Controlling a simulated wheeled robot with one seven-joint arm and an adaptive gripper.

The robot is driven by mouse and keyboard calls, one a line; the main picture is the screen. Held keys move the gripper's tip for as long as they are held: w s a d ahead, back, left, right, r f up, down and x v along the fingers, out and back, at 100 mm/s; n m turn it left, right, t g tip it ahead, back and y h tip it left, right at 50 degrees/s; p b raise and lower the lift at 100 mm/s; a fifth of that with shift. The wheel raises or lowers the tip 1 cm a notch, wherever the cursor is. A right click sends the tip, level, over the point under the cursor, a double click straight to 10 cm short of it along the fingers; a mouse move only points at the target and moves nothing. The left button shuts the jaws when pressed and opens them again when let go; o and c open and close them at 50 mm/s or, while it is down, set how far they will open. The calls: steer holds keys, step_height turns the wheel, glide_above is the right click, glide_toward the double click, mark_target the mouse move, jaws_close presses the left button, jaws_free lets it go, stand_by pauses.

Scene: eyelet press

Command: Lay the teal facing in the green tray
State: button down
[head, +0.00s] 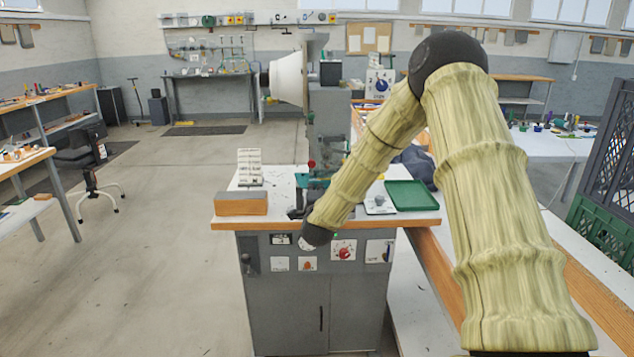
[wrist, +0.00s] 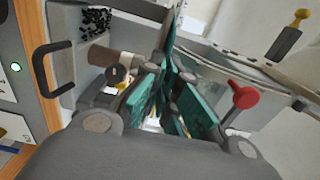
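The teal facing (wrist: 172,50) shows in the wrist view as a thin sheet, nearly edge-on, standing between the fingertips. My gripper (wrist: 170,80) has its two fingers close in on either side of it and appears shut on it. In the head view a bit of teal (head: 301,180) shows at the press, just beyond my wrist; the gripper is mostly hidden there. The green tray (head: 411,195) lies flat and empty on the bench top, right of the press, behind my forearm.
The grey press (head: 325,125) rises above the bench. A red knob (wrist: 243,97) and a grey bin of black pieces (wrist: 97,20) flank the gripper. An orange-brown box (head: 241,203) stands left. A small white plate (head: 379,206) lies left of the tray.

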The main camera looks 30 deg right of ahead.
steer(key=b+v, duration=0.1)
steer(key=v, duration=1.3)
steer(key=shift+b, duration=0.35)
stand_by(1.2)
stand_by(0.5)
